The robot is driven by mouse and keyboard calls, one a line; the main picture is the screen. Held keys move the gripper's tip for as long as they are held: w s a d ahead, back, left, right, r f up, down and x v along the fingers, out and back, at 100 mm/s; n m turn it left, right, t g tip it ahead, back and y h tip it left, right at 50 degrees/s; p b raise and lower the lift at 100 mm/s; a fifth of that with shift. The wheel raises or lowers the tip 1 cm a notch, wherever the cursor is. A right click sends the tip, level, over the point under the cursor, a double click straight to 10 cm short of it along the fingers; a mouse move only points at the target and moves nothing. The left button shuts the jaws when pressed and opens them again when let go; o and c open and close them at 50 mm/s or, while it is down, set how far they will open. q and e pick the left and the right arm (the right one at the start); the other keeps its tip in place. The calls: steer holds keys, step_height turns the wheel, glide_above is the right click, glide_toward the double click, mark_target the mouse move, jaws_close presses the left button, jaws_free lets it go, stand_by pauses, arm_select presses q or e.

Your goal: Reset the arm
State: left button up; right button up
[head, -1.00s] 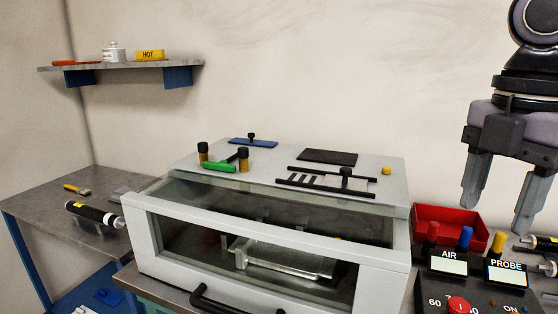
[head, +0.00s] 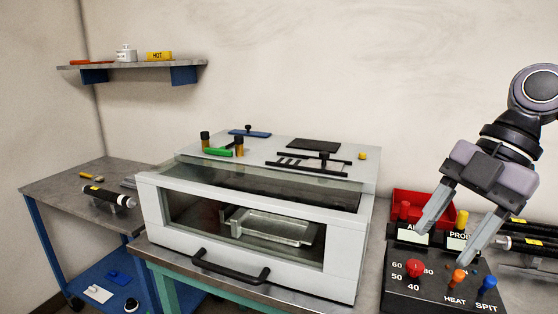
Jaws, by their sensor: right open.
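My right gripper (head: 446,238) is at the right of the head view, tilted with its fingers pointing down and left. It is open, and nothing shows between its fingers. It hangs in front of the control box (head: 425,291), which has a red knob (head: 414,268), an orange knob and a blue knob. The fingers partly hide the box's AIR and PROBE labels. Whether they touch the box cannot be told. My left gripper is not in view.
A white glass-fronted oven (head: 345,240) with a black handle stands in the middle. Small tools lie on its top. A red bin (head: 393,196) is behind the control box. A side table (head: 60,190) and wall shelf (head: 140,65) are at left. Air above the oven is free.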

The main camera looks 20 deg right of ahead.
steer(key=w+a+f+m+t+y+p, duration=0.2)
steer(key=w+f+m+t+y, duration=0.4)
steer(key=w+f+t+y, duration=0.4)
steer(key=s+f+m+t+h+p, duration=0.1)
steer(key=s+f+m+t+h, duration=0.2)
steer(key=f+m+t+h, duration=0.8)
steer(key=s+a+f+m+g+h+p, duration=0.1)
steer(key=s+a+f+g, duration=0.4)
steer(key=f, duration=0.4)
steer(key=s+a+f+g+h, duration=0.1)
steer(key=s+a+f+g, duration=0.4)
steer(key=f, duration=0.4)
steer(key=shift+s+f+m+g+p, duration=0.3)
steer(key=shift+s+m+g+p, duration=0.15)
steer(key=shift+s, duration=0.25)
